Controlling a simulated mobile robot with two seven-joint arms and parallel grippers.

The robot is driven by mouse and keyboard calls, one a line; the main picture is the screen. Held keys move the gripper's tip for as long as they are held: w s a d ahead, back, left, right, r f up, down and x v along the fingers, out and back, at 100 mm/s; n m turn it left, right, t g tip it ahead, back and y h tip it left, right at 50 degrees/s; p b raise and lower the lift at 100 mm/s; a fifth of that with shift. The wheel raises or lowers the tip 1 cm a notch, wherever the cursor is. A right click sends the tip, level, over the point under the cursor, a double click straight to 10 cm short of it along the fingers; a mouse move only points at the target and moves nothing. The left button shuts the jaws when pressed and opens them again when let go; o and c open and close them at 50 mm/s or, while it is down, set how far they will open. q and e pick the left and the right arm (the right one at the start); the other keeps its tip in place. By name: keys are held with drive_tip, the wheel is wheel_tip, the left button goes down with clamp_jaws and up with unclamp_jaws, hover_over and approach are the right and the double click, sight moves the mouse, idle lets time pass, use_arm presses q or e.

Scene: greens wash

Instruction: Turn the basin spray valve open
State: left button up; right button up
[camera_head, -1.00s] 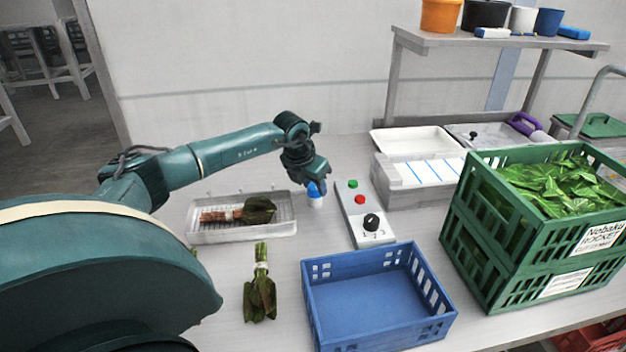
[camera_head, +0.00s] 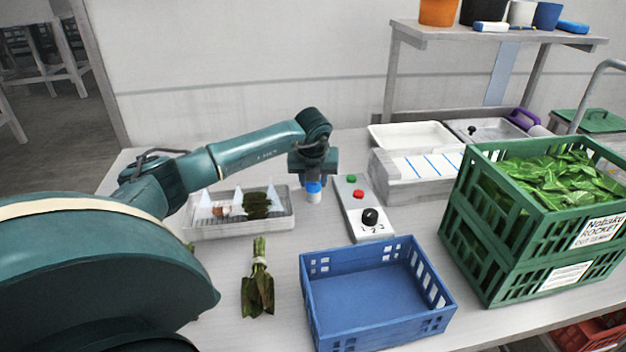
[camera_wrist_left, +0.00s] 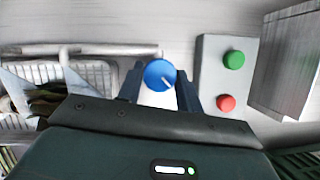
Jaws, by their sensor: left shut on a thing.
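The basin spray valve is a blue knob (camera_head: 313,188) on a short white stem, beside the right end of the wash basin. My left gripper (camera_head: 314,179) reaches down over it and is shut on it. In the left wrist view the knob (camera_wrist_left: 159,72) sits between the two dark fingers (camera_wrist_left: 160,90), its white mark pointing to the lower right. The wash basin (camera_head: 242,229) is a shallow white tray holding a bunch of greens (camera_head: 257,205). Pale cones of spray (camera_head: 238,201) stand over the basin. My right gripper is not in view.
A grey control box (camera_head: 352,208) with green and red buttons and a black dial stands just right of the valve. A blue crate (camera_head: 322,312) and another bunch of greens (camera_head: 258,285) are nearer. Green crates of leaves (camera_head: 475,253) stand at right.

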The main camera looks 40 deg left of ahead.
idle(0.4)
use_arm(q)
drive_tip(key=o, duration=1)
drive_tip(key=b+v, duration=0.1)
drive_tip(key=v, duration=1.2)
drive_tip(key=shift+d+r, duration=0.1)
